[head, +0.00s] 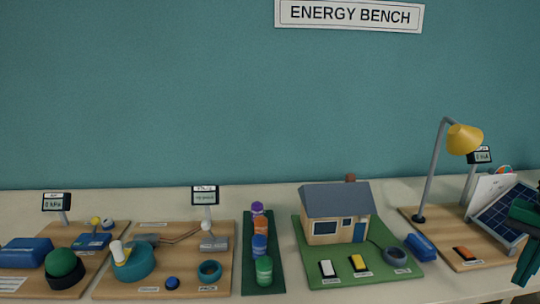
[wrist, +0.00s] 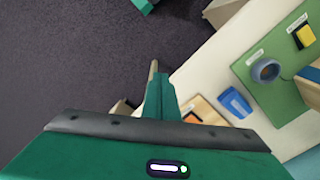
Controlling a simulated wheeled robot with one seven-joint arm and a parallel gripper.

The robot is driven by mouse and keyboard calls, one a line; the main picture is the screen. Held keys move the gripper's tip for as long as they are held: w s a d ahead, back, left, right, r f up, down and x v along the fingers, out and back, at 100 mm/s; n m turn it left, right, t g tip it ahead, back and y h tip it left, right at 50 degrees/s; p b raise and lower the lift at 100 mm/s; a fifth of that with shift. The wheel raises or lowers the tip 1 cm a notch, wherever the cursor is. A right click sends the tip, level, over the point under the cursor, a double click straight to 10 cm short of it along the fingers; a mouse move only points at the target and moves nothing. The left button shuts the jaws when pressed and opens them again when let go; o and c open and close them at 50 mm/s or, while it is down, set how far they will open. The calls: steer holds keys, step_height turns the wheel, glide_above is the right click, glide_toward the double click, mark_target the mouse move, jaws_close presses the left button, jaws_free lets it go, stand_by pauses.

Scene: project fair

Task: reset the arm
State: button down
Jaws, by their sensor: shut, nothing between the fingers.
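My gripper (wrist: 154,72) shows in the wrist view as a narrow green finger shape pointing away from the wide green wrist body. It is shut with nothing held, beside the bench edge, with dark floor to its left. In the head view my green gripper or arm end (head: 527,238) is at the far right, in front of the solar panel (head: 505,214) and partly cut off by the frame. The rest of my arm is out of that view.
The bench (head: 456,292) carries several exhibit boards. The model house (head: 336,217) stands on a green board, right of the bottle row (head: 260,246). The yellow lamp (head: 464,139) rises near the panel. Grey floor (wrist: 70,60) is open left of the bench in the wrist view.

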steer(key=s+a+f+n, duration=0.2)
steer(key=s+a+n, duration=0.2)
steer(key=s+a, duration=0.7)
steer(key=shift+s+a, duration=0.2)
steer(key=shift+a, duration=0.5)
steer(key=shift+f, duration=0.1)
